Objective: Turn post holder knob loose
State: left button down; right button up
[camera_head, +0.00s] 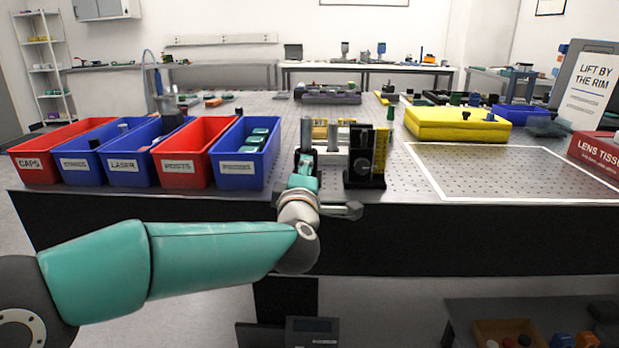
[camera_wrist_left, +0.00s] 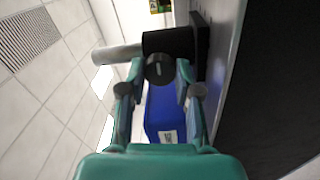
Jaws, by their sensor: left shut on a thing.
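The post holder is a black cylinder with a silver post rising from it. In the head view the silver post (camera_head: 306,134) stands upright near the table's front edge, and my left gripper (camera_head: 304,166) covers much of its holder. In the left wrist view the black post holder (camera_wrist_left: 176,41) and its silver post (camera_wrist_left: 117,53) appear sideways. The round dark knob (camera_wrist_left: 160,68) sticks out from the holder toward the camera. My left gripper (camera_wrist_left: 157,76) is shut on this knob, with a fingertip on each side. My right gripper is not in view.
A blue bin (camera_head: 245,168) is close on the left, beside several other red and blue bins. A white-outlined area (camera_head: 510,172) on the table at right is clear.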

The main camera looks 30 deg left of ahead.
pick_arm(q)
jog(key=shift+a+r, duration=0.1)
jog(key=shift+r, duration=0.05)
jog(key=c, duration=0.8)
grip_release()
jog(key=shift+w, duration=0.15)
jog(key=v, duration=1.2)
